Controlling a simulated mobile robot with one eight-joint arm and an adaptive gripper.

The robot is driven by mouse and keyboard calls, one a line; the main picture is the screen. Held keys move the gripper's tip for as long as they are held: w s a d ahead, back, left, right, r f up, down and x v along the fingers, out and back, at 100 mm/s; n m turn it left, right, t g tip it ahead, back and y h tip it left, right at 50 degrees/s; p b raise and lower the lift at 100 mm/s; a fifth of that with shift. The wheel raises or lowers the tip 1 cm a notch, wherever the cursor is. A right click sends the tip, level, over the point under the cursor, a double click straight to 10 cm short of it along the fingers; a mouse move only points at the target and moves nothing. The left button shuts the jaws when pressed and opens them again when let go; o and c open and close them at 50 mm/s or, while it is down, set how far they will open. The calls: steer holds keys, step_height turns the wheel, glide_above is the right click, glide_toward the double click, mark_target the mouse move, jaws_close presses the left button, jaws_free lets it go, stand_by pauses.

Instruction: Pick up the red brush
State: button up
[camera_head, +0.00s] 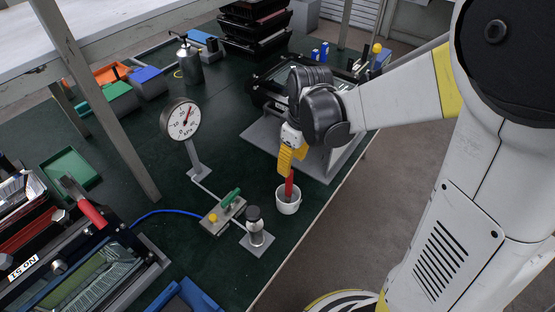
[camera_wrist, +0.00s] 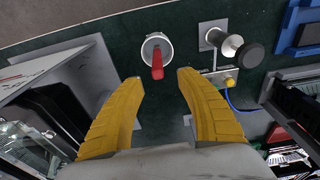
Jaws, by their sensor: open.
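The red brush (camera_head: 289,183) stands handle up in a small white cup (camera_head: 288,206) near the table's right edge. In the wrist view the red handle (camera_wrist: 157,66) rises from the round cup (camera_wrist: 150,43), ahead of the fingertips and between their lines. My gripper (camera_head: 290,165) has yellow fingers and points down just above the cup, by the top of the handle. In the wrist view my gripper (camera_wrist: 160,77) is open, with nothing between its fingers. The brush's lower end is hidden in the cup.
A valve block with a green lever (camera_head: 230,197) and a black-knobbed post (camera_head: 254,228) stand left of the cup. A pressure gauge (camera_head: 180,120) stands farther left. A grey-based fixture (camera_head: 270,135) is behind my gripper.

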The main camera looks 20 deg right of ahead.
mark_target(288, 180)
steer(key=f+b, duration=0.1)
steer(key=f, duration=0.2)
steer(key=w+f+b, duration=0.1)
steer(key=f+b, duration=0.1)
steer(key=f, duration=0.1)
steer(key=f+b, duration=0.1)
steer(key=f, duration=0.2)
steer(key=shift+w+a+f, duration=0.2)
steer(key=shift+a+f, duration=0.05)
steer(key=shift+f, duration=0.15)
steer(key=shift+r, duration=0.1)
jaws_close()
